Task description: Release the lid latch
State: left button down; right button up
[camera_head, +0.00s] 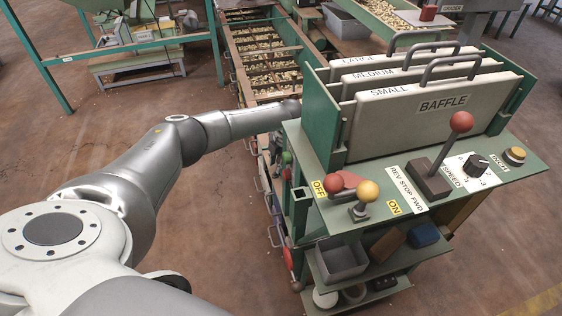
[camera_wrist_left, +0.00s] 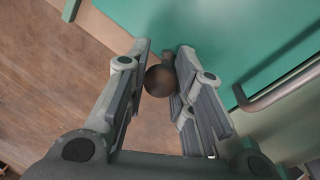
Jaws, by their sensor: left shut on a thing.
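My left arm reaches from the left to the left side of the green machine (camera_head: 310,110). The knob may be the lid latch's handle; the lid itself cannot be made out. My right gripper is not in view.
A curved metal handle (camera_wrist_left: 275,92) stands off the panel to the right of the fingers. The machine carries baffle plates (camera_head: 438,105), a red-knobbed lever (camera_head: 461,122) and a grey bin (camera_head: 342,258). Long hoppers of nuts (camera_head: 262,50) lie behind. Floor on the left is open.

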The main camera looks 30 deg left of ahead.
pick_arm(q)
jog(key=n, duration=0.2)
jog(key=a+n+g, duration=0.1)
jog(key=n, duration=0.2)
jog(key=shift+s+a+n, duration=0.1)
jog(key=shift+a+n, duration=0.05)
jog(key=shift+n, duration=0.15)
jog(key=n, duration=0.3)
jog(key=a+n+g, duration=0.1)
jog(key=shift+s+n, duration=0.35)
jog(key=shift+n, duration=0.05)
jog(key=shift+h, duration=0.3)
jog(key=c, duration=1.2)
grip_release()
notch_tip(320, 180, up, 12)
jog(key=w+d, duration=0.1)
jog(key=shift+w+d, duration=0.15)
jog(key=shift+d, duration=0.25)
jog(key=shift+f, duration=0.2)
